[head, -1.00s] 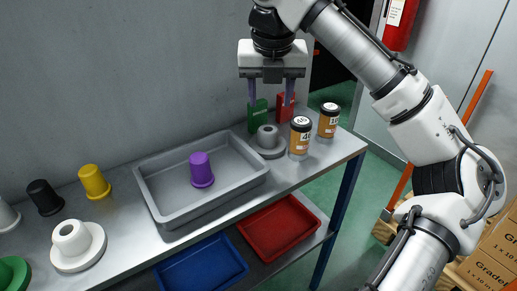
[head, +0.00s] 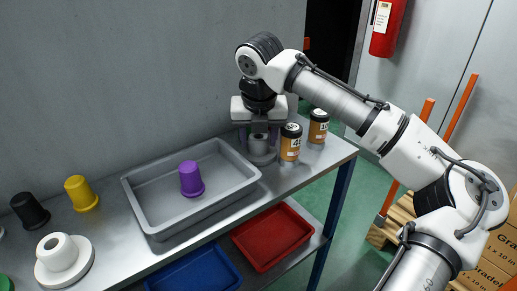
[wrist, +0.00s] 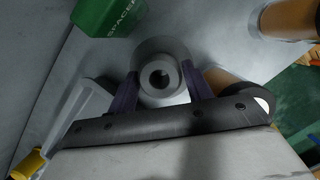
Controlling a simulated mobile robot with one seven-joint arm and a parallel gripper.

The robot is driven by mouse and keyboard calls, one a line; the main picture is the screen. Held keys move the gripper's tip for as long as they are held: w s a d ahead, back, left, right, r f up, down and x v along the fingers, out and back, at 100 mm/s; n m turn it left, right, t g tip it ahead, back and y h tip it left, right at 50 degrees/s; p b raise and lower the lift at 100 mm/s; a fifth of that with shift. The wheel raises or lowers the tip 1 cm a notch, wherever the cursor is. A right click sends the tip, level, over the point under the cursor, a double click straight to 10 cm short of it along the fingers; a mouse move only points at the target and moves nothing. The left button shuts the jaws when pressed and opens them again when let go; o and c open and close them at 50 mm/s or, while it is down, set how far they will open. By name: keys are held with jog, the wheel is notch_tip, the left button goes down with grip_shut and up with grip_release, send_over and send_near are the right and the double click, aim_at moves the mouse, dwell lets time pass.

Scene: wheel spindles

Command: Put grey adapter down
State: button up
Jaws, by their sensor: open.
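The grey adapter (head: 260,156), a short hollow cylinder on a wider round base, stands upright on the bench just right of the grey tray. My gripper (head: 260,137) is down over it, pointing downward, with its dark purple fingers apart on either side of the upper cylinder. In the wrist view the adapter (wrist: 158,72) shows from above with its round hole, between the two fingers (wrist: 161,90). The fingers look open; whether either one touches the adapter I cannot tell.
The grey tray (head: 143,207) holds a purple adapter (head: 191,179). Orange jars (head: 290,146) stand close right of my gripper. A green box (wrist: 107,16) is behind. Black, yellow (head: 81,193) and white (head: 62,262) pieces stand at left. Red and blue bins sit below.

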jog(key=shift+r, duration=0.1)
jog(key=c, duration=0.8)
